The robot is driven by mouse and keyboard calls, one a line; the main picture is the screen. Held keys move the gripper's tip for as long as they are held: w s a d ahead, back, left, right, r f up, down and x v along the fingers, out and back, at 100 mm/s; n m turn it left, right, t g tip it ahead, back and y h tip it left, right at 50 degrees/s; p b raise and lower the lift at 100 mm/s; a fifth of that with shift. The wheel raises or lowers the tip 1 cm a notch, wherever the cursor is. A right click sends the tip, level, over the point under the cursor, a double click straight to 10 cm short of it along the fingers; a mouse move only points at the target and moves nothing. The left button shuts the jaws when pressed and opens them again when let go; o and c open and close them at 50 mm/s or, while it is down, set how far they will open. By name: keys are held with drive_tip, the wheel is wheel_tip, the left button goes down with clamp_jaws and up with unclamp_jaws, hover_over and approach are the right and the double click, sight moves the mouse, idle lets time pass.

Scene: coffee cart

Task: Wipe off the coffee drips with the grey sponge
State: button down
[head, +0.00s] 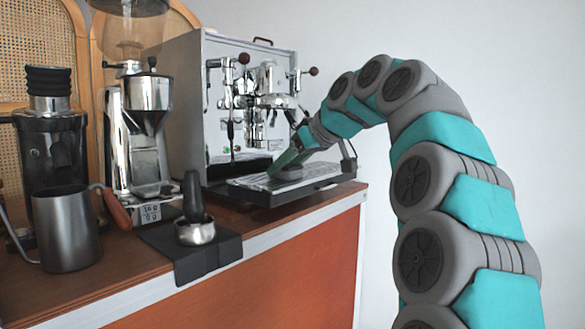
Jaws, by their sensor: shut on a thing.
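My gripper (291,160) reaches down in front of the espresso machine (249,100), over its drip tray (315,181). It is shut on the grey sponge (291,174), a small block low between the fingers. The sponge is at the tray's surface; I cannot tell for sure whether it touches it. The fingers and wrist hide part of the sponge and of the tray behind. Coffee drips cannot be made out at this size.
A grinder (140,125), a darker grinder (58,150) and a grey milk pitcher (67,235) stand at the left. A portafilter (195,231) rests on a black mat (215,252) near the counter's front edge. Wooden counter (130,262) is bare between the pitcher and mat.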

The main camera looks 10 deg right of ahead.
drive_tip(key=shift+s+a, duration=0.25)
drive_tip(key=shift+a, duration=0.2)
drive_tip(key=shift+w+a, duration=0.1)
drive_tip(key=shift+w+d+p, duration=0.45)
drive_tip(key=shift+w+d, duration=0.25)
drive_tip(key=shift+d, duration=0.2)
drive_tip(key=shift+w+d+p, duration=0.45)
drive_tip(key=shift+w+d, duration=0.2)
drive_tip(key=shift+d, duration=0.3)
drive_tip(key=shift+w+d+p, duration=0.45)
drive_tip(key=shift+w+d, duration=0.25)
drive_tip(key=shift+d, duration=0.2)
drive_tip(key=shift+w+d+f, duration=0.1)
drive_tip(key=shift+w+d, duration=0.15)
drive_tip(key=shift+d, duration=0.2)
drive_tip(key=shift+s+a+f+b, duration=0.1)
drive_tip(key=shift+s+a+b, duration=0.25)
drive_tip(key=shift+s+a, duration=0.25)
drive_tip(key=shift+s+a+b, duration=0.3)
drive_tip(key=shift+s+a, duration=0.05)
drive_tip(key=shift+a, duration=0.3)
drive_tip(key=shift+s+a+r+b, duration=0.1)
drive_tip(key=shift+s+a+b, duration=0.15)
drive_tip(key=shift+s+a, duration=0.3)
drive_tip(key=shift+s+a+r+b, duration=0.1)
drive_tip(key=shift+s+a+b, duration=0.15)
drive_tip(key=shift+a, duration=0.45)
drive_tip(key=shift+s+a+b, duration=0.2)
drive_tip(key=shift+s+a, duration=0.3)
drive_tip(key=shift+a, duration=0.15)
